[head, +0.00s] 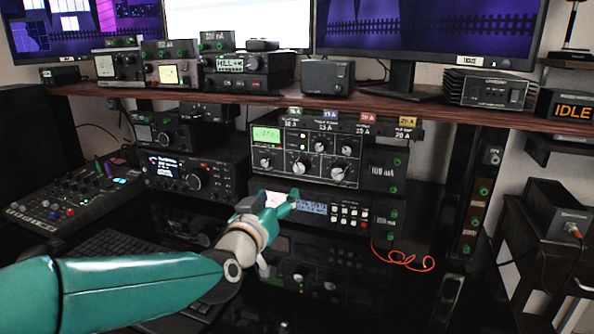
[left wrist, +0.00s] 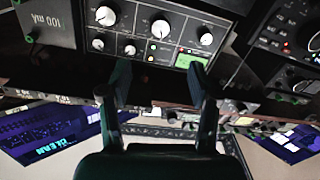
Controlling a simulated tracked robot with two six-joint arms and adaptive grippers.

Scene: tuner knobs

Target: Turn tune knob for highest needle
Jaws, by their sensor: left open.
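The black tuner box (head: 315,172) stands under the wooden shelf, with several silver-white knobs on its front. Its green lit display (head: 266,135) is at the upper left; any needle is too small to read. In the left wrist view the box is upside down, with its knobs (left wrist: 160,29) and green display (left wrist: 187,61) at the top. I cannot read which knob is the tune knob. My left gripper (head: 278,204) is open and empty, below the knobs in the head view. Its two fingers (left wrist: 157,82) are spread below the panel in the wrist view, apart from any knob.
A lower unit with a blue display (head: 312,208) sits under the tuner box, partly behind my gripper. A radio (head: 186,174) and a mixer (head: 76,194) stand left. A red coiled cable (head: 405,262) hangs right. The shelf (head: 420,106) overhangs.

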